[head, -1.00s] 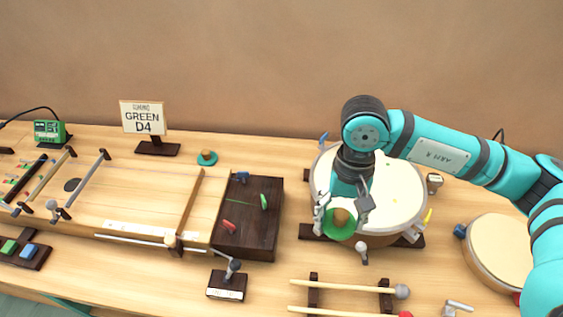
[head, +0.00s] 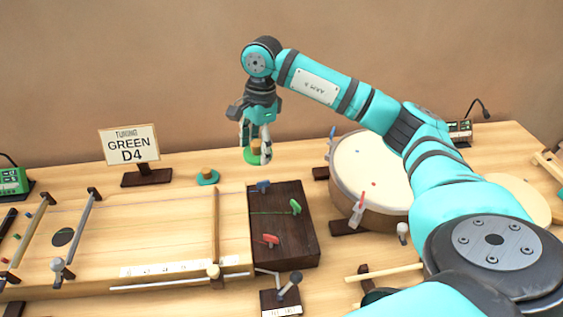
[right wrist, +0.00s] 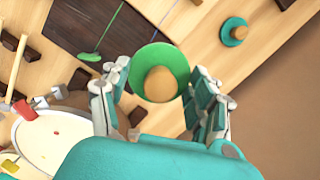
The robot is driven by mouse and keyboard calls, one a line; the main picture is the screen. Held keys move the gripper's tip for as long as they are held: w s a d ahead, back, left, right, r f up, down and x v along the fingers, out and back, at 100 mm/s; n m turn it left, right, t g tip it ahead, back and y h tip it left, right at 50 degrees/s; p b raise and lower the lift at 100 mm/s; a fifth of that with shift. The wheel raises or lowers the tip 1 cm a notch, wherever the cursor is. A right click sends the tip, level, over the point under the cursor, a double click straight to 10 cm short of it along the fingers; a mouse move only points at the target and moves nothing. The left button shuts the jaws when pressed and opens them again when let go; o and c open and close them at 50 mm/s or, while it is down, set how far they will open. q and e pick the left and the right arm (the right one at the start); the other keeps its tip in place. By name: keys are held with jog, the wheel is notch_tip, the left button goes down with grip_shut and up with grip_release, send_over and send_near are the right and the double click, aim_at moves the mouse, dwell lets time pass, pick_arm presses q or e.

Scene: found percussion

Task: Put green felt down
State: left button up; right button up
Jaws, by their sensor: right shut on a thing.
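The green felt (head: 252,157) is a round green disc with a wooden knob. My right gripper (head: 256,150) is shut on it and holds it at the back of the table, behind the dark wooden block. In the right wrist view the green felt (right wrist: 160,73) sits between the two fingers of the gripper (right wrist: 158,95), with the knob toward the camera. I cannot tell for sure whether the felt touches the table. My left gripper is not in view.
A teal felt with a knob (head: 207,176) rests to the left, near the GREEN D4 sign (head: 130,147). Bare tabletop lies behind the block.

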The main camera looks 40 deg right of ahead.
jog(key=w+d+f+m+t+b, duration=0.1)
jog(key=w+d+f+m+b, duration=0.3)
jog(key=d+m, duration=0.5)
jog(key=m+h+b, duration=0.2)
jog(key=m+b, duration=0.1)
jog(key=m, duration=1.1)
send_over(300, 163)
jog(key=f, duration=1.1)
jog(key=shift+s+a, duration=0.2)
jog(key=shift+f, duration=2.2)
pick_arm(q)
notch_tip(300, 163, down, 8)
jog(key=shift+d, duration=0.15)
pick_arm(e)
jog(key=shift+f, duration=0.1)
jog(key=o, duration=1.1)
jog(key=shift+o, duration=0.2)
